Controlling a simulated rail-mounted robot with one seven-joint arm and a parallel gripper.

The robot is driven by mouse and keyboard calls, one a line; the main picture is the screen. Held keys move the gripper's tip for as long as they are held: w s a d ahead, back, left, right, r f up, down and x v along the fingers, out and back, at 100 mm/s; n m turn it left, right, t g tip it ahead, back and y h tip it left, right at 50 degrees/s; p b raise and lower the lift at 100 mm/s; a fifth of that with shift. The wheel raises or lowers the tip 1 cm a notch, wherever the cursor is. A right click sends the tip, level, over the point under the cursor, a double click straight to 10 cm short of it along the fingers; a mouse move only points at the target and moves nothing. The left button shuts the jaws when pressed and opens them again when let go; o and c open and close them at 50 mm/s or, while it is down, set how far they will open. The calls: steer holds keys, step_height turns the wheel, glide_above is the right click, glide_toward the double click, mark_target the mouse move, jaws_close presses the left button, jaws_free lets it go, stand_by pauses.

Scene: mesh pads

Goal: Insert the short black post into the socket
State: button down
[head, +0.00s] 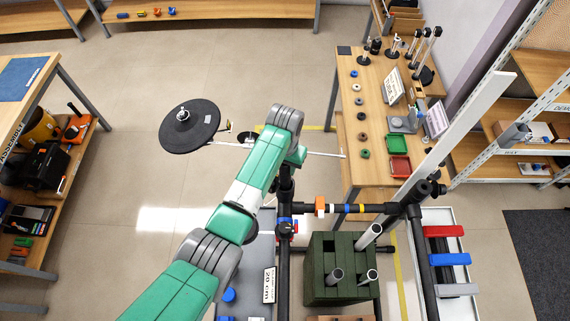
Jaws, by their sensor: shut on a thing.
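My green and grey arm reaches in from the lower left. My gripper (291,163) is small and partly hidden by my wrist, above the left upright of a black tube rack (350,209). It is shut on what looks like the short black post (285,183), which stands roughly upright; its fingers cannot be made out. A thin white rod (325,155) crosses behind my wrist, toward a round black pad (190,128) on the left. The socket seems to be the dark fitting (288,226) at the rack's left corner, just below the post. I cannot tell whether they touch.
A green slatted crate (322,258) holding grey tubes stands inside the rack. A wooden bench (348,125) with rings and trays is behind, right. A white tray (458,302) with coloured blocks lies at right. Shelves line both sides; the left floor is open.

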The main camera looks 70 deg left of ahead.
steer(key=shift+f, duration=0.15)
steer(key=c, duration=1)
jaws_free()
step_height(320, 180, up, 12)
steer(key=shift+r, duration=0.2)
steer(key=shift+w, duration=0.1)
